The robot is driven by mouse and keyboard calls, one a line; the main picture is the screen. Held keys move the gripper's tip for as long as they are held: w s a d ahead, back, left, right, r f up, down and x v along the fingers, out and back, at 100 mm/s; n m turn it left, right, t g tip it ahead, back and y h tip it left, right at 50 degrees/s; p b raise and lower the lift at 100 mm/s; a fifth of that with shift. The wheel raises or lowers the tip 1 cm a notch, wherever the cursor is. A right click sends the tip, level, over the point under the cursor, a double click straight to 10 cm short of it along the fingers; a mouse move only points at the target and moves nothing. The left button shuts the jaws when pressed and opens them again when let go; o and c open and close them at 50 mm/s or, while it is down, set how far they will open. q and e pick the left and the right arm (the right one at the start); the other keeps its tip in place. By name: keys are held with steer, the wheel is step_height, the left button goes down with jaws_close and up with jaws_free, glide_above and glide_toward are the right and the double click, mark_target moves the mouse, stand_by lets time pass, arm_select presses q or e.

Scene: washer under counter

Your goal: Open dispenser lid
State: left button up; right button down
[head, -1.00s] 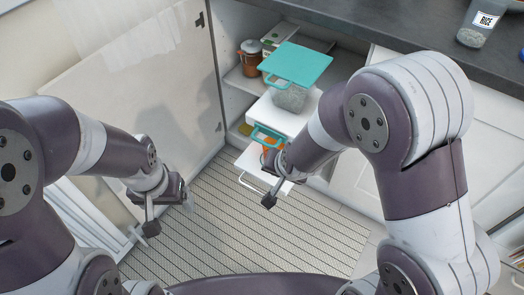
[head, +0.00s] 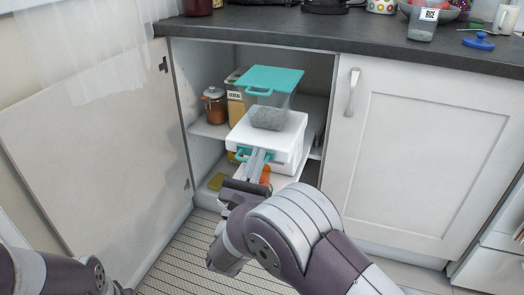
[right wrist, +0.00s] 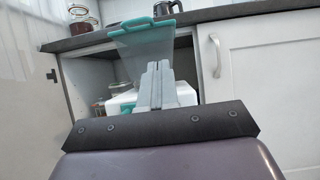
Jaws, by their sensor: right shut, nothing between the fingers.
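In the head view a dispenser stands in the open cabinet. Its teal lid (head: 272,78) lies flat on top of a clear bin holding grey contents (head: 270,118). Below is a white body (head: 280,137) with a teal handle (head: 243,152) on its front. My right gripper (head: 259,157) is shut and empty, its fingers in front of the white body close to the handle. Whether they touch it I cannot tell. In the right wrist view the shut fingers (right wrist: 158,70) point up, with the clear bin and teal lid (right wrist: 148,22) behind them. My left gripper is out of view.
The cabinet's open door (head: 90,150) stands at the left. A brown jar (head: 214,106) and a cereal box (head: 236,107) are beside the dispenser. The dark counter (head: 300,28) runs above, holding a rice container (head: 423,22). A closed white door (head: 430,150) is at the right.

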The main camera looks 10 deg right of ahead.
steer(key=b+x, duration=0.1)
steer(key=x, duration=0.6)
steer(key=shift+w+d, duration=0.2)
steer(key=shift+d, duration=0.05)
arm_select(q)
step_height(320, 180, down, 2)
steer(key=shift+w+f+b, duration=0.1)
steer(key=shift+b, duration=0.35)
arm_select(e)
steer(key=r, duration=0.2)
steer(key=w+r, duration=0.1)
steer(key=r, duration=0.1)
steer(key=shift+d, duration=0.2)
steer(key=shift+r, duration=0.1)
